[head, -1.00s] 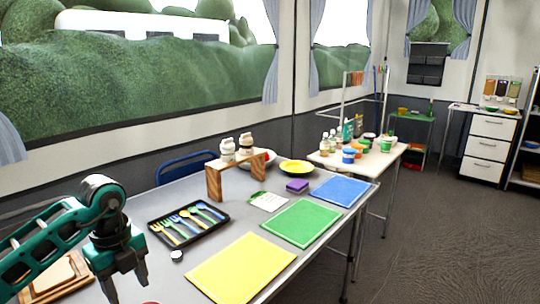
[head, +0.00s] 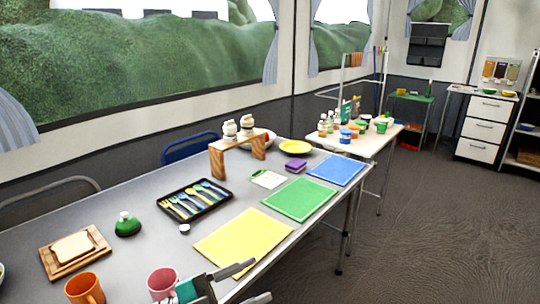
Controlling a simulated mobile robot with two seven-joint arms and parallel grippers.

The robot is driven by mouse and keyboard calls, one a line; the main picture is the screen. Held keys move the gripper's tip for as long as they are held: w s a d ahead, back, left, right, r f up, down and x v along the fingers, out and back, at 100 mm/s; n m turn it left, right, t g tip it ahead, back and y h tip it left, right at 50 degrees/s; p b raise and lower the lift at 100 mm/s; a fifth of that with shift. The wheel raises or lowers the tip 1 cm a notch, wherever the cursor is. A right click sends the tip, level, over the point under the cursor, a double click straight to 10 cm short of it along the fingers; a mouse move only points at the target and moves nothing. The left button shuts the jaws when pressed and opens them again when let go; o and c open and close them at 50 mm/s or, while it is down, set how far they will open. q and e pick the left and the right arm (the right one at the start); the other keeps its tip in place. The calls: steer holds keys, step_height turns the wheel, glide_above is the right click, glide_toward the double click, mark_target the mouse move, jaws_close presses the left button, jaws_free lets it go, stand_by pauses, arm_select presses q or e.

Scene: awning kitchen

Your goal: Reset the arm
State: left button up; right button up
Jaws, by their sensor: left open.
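My left gripper (head: 248,283) is at the bottom middle of the head view, near the front edge of the grey table (head: 150,210). Its two dark fingers are spread apart with nothing seen between them. A pink cup (head: 161,281) stands just left of it, partly hidden by the gripper. The yellow mat (head: 243,243) lies a little beyond it. The lower part of the left arm is cut off by the picture's bottom edge. My right gripper is not in view.
An orange mug (head: 85,290), a board with bread (head: 74,253), a green-topped item (head: 127,225) and a black cutlery tray (head: 194,200) stand on the table. Green (head: 300,200) and blue (head: 336,171) mats lie further right. Open floor (head: 440,220) is right of the table.

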arm_select(q)
steer(key=a+f+n+t+y+p, duration=0.1)
steer(key=a+f+n+t+y, duration=0.2)
steer(key=a+n+t+y, duration=0.5)
steer(key=s+a+f+n+g+y, duration=0.2)
steer(key=s+a+f+n+y, duration=0.1)
steer(key=f, duration=0.5)
steer(key=s+a+f+n+g+y+p, duration=0.1)
steer(key=s+a+f+n+g+y, duration=0.2)
steer(key=s+f+n+y, duration=0.2)
steer(key=s+f+n, duration=0.3)
steer(key=shift+s+f+y+p, duration=0.25)
steer(key=shift+s+y+p, duration=0.05)
steer(key=shift+s, duration=0.05)
steer(key=shift+c, duration=0.5)
